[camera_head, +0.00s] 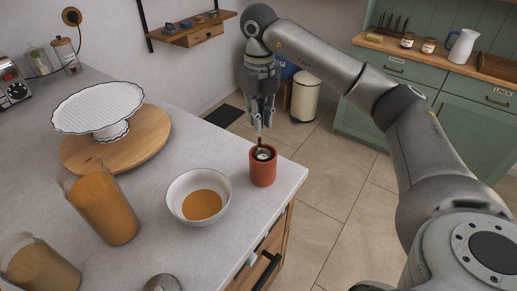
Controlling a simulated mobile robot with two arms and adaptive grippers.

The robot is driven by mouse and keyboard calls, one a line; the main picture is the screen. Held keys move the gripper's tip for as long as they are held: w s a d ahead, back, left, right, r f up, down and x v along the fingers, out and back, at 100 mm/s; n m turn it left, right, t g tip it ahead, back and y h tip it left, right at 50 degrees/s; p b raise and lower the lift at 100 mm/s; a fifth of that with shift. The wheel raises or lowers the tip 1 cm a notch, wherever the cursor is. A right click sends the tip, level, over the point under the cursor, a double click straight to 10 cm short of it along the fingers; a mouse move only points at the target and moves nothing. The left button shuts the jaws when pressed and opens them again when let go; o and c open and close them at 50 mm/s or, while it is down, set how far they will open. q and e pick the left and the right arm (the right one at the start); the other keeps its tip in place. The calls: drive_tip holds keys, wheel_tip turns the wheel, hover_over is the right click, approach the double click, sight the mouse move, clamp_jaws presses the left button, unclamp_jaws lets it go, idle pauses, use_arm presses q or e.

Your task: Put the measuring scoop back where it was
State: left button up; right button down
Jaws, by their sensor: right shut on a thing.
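The measuring scoop (264,154) shows as a small metallic shape at the mouth of a terracotta cup (263,170), with a thin dark handle rising towards my right gripper. The cup stands upright near the counter's right corner. My right gripper (264,124) points down just above the cup and is shut on the scoop's handle. How far the scoop sits inside the cup, and whether it touches it, I cannot tell. A white bowl (178,202) with orange contents is left of the cup. My left gripper is not in view.
A glass jar (104,209) with orange contents stands left of the bowl; another jar (43,266) is at lower left. A white cake stand (98,105) rests on a round wooden board (147,139). The counter ends just right of the cup.

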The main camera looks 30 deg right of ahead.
sight(259, 150)
wheel_tip(259, 150, down, 2)
drive_tip(key=shift+d+f, duration=0.1)
drive_tip(key=shift+d, duration=0.05)
wheel_tip(259, 150, down, 4)
drive_tip(key=shift+r+p, duration=0.2)
drive_tip(key=shift+p, duration=0.5)
drive_tip(key=shift+f, duration=0.3)
drive_tip(key=c, duration=1.4)
unclamp_jaws()
